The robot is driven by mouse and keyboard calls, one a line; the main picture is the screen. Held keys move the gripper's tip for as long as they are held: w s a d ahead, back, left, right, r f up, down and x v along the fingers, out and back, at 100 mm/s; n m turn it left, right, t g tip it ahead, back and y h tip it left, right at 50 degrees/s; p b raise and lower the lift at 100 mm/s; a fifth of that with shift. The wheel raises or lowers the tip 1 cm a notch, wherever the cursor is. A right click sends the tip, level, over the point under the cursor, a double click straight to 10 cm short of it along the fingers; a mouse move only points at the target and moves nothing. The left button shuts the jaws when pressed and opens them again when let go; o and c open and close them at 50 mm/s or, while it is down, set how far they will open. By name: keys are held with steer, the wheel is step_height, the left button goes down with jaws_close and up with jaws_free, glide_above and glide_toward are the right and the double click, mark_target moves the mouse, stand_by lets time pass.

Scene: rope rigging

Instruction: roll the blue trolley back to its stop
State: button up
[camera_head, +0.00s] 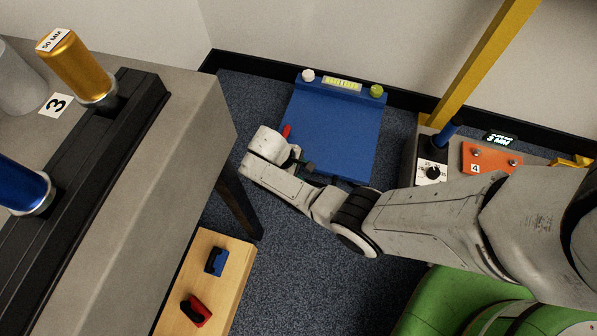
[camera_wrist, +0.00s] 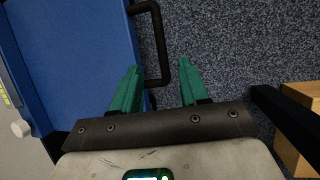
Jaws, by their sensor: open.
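The blue trolley (camera_head: 335,128) stands on the dark carpet, its far end by the wall. A white knob, a yellow-green knob and a lit label sit at that far end. My gripper (camera_head: 308,167) is at the trolley's near edge in the head view, partly hidden by my own wrist. In the wrist view, my gripper (camera_wrist: 158,68) has its green fingers open. The trolley's black handle (camera_wrist: 160,45) shows between the fingertips, with a gap to the right finger. I cannot tell whether it touches the left finger. The trolley's blue side (camera_wrist: 75,55) is at left.
A grey bench (camera_head: 190,130) with blue and gold cylinders fills the left. A wooden step (camera_head: 228,262) with blue and red pieces is below it. A control box (camera_head: 432,165) with a dial and a yellow post (camera_head: 480,60) stand right. Carpet (camera_head: 290,240) is clear between.

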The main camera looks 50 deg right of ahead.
steer(key=b+x, duration=0.5)
steer(key=x, duration=0.4)
steer(key=shift+f, duration=0.15)
steer(key=shift+s+d+f+b, duration=0.25)
steer(key=shift+f+b, duration=0.15)
steer(key=shift+f, duration=0.2)
jaws_close()
